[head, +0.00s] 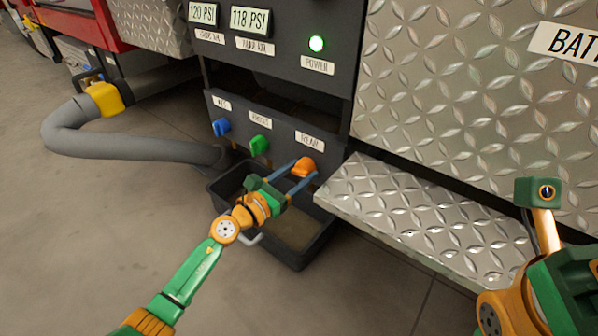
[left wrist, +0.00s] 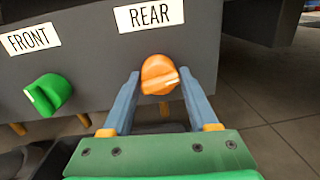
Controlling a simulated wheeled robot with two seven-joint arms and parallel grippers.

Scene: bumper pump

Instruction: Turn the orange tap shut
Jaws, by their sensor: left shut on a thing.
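The orange tap (head: 306,167) sits on the dark lower panel under a label. In the left wrist view the tap (left wrist: 158,72) is under the label REAR, and its pale-marked ridge lies nearly level, slightly higher at the right. My left gripper (head: 300,176) reaches it from the front. Its two blue-grey fingers (left wrist: 160,78) stand one on each side of the tap and are shut on it. My right arm shows at the right edge of the head view, well away from the panel; its fingers are not visible.
A green tap (head: 259,145) and a blue tap (head: 221,127) are left of the orange one. A black tray (head: 297,258) stands on the floor below. A diamond-plate step (head: 425,215) juts out at the right. A grey hose (head: 120,143) curves at the left.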

